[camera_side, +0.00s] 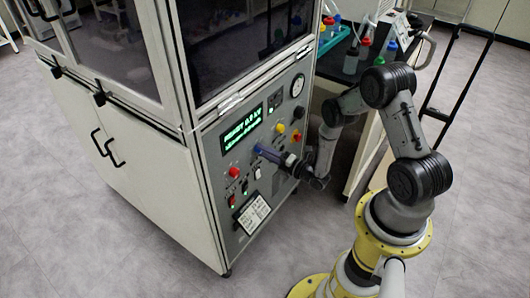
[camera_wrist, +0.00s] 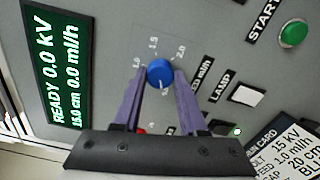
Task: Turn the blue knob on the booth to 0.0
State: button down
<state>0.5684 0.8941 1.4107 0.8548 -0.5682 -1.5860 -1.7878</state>
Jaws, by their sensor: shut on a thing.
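The blue knob (camera_wrist: 160,73) sits on the grey front panel of the booth (camera_side: 247,195). In the wrist view, printed scale marks around it include 1.0, 1.5 and 2.0; marks on the near side are small and partly hidden. A label ending in "ml/h" runs beside it. My gripper (camera_wrist: 159,78) has its two purple fingers on either side of the knob, shut on it. I cannot make out a pointer on the knob.
The green display (camera_wrist: 55,70) reads READY 0.0 kV, 15.0 cm, 0.0 ml/h. A green START button (camera_wrist: 293,34), a white LAMP switch (camera_wrist: 247,95) and a red button (camera_side: 234,172) are nearby. A white card (camera_side: 253,213) is lower on the panel. A bench with bottles (camera_side: 351,61) stands behind my arm.

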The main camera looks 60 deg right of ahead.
jog(key=shift+n, duration=0.6)
jog(key=shift+c, duration=2.2)
grip_release()
jog(key=shift+s, duration=0.1)
jog(key=s, duration=1.3)
jog(key=shift+s, duration=0.35)
